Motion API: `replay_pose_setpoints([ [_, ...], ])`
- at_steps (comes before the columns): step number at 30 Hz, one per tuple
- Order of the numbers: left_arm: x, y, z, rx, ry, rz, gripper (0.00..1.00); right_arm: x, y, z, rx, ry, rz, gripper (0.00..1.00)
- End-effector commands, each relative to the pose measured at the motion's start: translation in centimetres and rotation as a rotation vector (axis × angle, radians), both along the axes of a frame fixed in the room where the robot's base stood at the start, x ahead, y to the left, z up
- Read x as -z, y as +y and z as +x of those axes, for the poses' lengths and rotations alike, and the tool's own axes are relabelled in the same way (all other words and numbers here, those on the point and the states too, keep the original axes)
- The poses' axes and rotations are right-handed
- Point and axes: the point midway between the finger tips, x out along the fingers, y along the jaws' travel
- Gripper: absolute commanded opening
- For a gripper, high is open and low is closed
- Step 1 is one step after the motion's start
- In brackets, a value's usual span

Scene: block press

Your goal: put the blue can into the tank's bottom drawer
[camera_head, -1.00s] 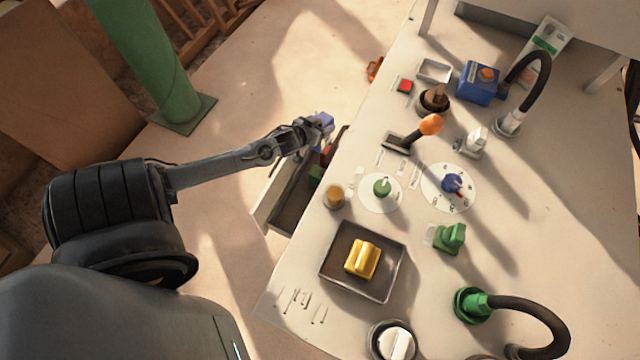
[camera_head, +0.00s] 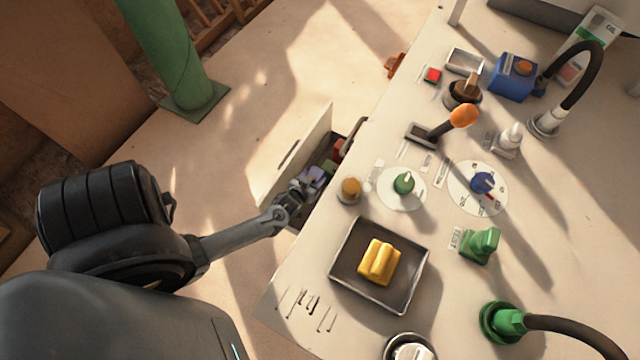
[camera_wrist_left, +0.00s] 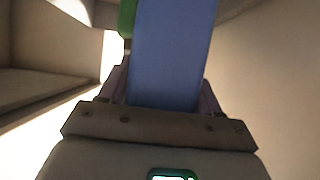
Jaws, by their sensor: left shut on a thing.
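My left gripper (camera_head: 304,187) is shut on the blue can (camera_head: 315,173), which looks bluish-purple in the head view. In the left wrist view the blue can (camera_wrist_left: 172,55) stands out from between the two fingers and fills the upper middle. The open drawer (camera_head: 296,158) juts from the left side of the console, with its pale front panel facing left. The gripper and can are over or inside this drawer; I cannot tell how deep. Green and red items (camera_head: 337,150) lie in the drawer beyond the can. My right gripper is not in view.
The console top (camera_head: 440,215) holds a dark tray (camera_head: 346,283) with a yellow block (camera_head: 379,262), several knobs, and an orange-tipped lever (camera_head: 463,116). A green post (camera_head: 172,60) stands at the upper left. The floor left of the drawer is clear.

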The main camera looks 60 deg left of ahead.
Motion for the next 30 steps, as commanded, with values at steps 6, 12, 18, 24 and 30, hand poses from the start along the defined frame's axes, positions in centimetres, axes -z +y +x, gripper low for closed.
replay_pose_setpoints([
  [6,2.7,0.0,0.1,0.000,-0.004,0.001,0.10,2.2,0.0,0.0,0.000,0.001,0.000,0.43],
  [12,4.1,0.0,0.1,0.000,-0.003,0.000,0.10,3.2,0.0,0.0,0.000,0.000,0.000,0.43],
  [18,6.4,0.0,0.2,0.000,-0.004,0.001,0.10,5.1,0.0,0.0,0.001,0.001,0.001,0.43],
  [24,6.5,0.0,0.1,0.000,-0.004,0.001,0.10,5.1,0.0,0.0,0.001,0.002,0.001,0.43],
  [30,6.6,0.0,0.1,0.000,-0.004,0.001,0.10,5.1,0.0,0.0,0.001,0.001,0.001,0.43],
])
